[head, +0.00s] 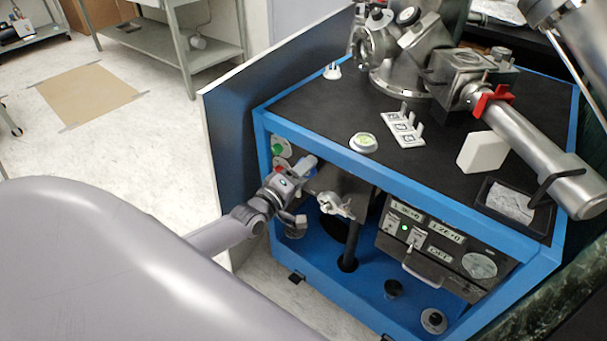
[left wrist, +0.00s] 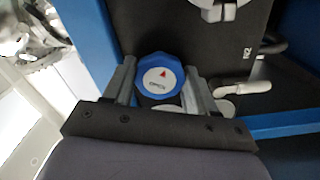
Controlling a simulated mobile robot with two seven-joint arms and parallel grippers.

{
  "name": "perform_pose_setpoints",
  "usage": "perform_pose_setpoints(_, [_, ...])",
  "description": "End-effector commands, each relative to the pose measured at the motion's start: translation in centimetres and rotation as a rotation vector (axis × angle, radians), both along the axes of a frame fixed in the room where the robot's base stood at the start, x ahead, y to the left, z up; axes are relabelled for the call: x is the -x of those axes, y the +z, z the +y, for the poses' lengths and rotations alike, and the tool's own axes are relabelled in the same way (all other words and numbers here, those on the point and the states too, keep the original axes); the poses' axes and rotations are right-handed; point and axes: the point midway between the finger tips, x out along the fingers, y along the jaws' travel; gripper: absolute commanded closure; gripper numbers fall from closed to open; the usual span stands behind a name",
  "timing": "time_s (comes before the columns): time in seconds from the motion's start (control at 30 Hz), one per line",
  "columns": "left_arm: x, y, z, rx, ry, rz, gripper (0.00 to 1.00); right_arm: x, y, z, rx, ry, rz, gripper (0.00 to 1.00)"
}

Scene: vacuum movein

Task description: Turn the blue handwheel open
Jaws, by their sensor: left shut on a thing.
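The blue handwheel (left wrist: 149,72) shows in the left wrist view as a blue knob with a white face, a small red arrow mark and dark lettering. My left gripper (left wrist: 163,76) has one finger on each side of it and is shut on it. In the head view my left gripper (head: 302,190) reaches into the open front of the blue-framed cart (head: 266,150), near its left post. My right gripper is in neither view.
A metal clamp fitting (head: 335,204) sits just right of my left gripper. A control box (head: 425,250) with displays is further right. Metal chamber parts (head: 405,60) and a steel tube (head: 530,145) stand on the black cart top.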

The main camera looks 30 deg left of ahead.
Motion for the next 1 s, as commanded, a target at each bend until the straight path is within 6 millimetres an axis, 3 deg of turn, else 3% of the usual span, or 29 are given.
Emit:
perform_pose_setpoints(0.5, [0.0,-0.1,0.0,0.334,0.0,0.027,0.74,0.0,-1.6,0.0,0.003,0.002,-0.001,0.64])
perform_pose_setpoints(1.0, [0.0,0.0,0.1,0.396,0.002,0.033,0.74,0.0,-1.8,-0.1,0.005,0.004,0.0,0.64])
